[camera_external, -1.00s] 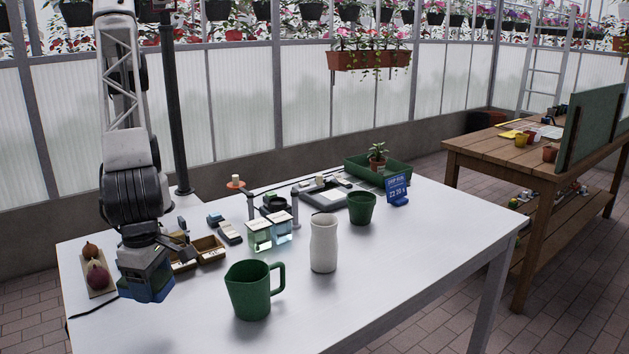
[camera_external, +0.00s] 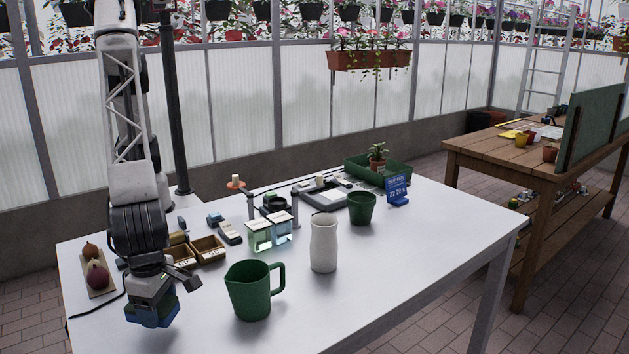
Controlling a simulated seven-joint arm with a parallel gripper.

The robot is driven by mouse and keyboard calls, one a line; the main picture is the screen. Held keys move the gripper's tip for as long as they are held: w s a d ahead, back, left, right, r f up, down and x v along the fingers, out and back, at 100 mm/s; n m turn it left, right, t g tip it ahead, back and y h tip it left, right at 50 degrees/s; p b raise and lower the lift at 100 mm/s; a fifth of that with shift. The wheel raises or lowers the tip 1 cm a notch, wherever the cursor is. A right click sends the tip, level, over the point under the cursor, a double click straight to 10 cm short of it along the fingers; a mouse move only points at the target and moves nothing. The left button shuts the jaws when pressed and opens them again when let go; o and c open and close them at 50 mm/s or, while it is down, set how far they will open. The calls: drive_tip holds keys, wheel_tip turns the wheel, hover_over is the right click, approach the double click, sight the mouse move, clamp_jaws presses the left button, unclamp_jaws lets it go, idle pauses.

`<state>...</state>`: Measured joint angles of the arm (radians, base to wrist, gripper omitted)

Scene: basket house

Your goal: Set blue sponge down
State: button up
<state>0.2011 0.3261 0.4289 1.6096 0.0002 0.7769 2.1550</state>
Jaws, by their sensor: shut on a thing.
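My gripper (camera_external: 152,292) points down over the near left part of the white table (camera_external: 385,262). It is shut on the blue sponge (camera_external: 153,314), whose blue lower part shows beneath the fingers. The fingers hide much of the sponge. I cannot tell for certain whether its underside touches the table or hangs a little above it.
A green jug (camera_external: 248,292) stands right of my gripper, with a white vase (camera_external: 323,243) beyond it. Wooden boxes (camera_external: 207,249) sit behind my gripper. A board with two dark round items (camera_external: 97,272) lies at the left. The right part of the table is clear.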

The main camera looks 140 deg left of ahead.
sight(165, 330)
drive_tip(key=shift+f, duration=1.85)
drive_tip(key=shift+f, duration=0.2)
drive_tip(key=o, duration=0.9)
drive_tip(key=shift+r, duration=0.2)
wheel_tip(165, 330, up, 12)
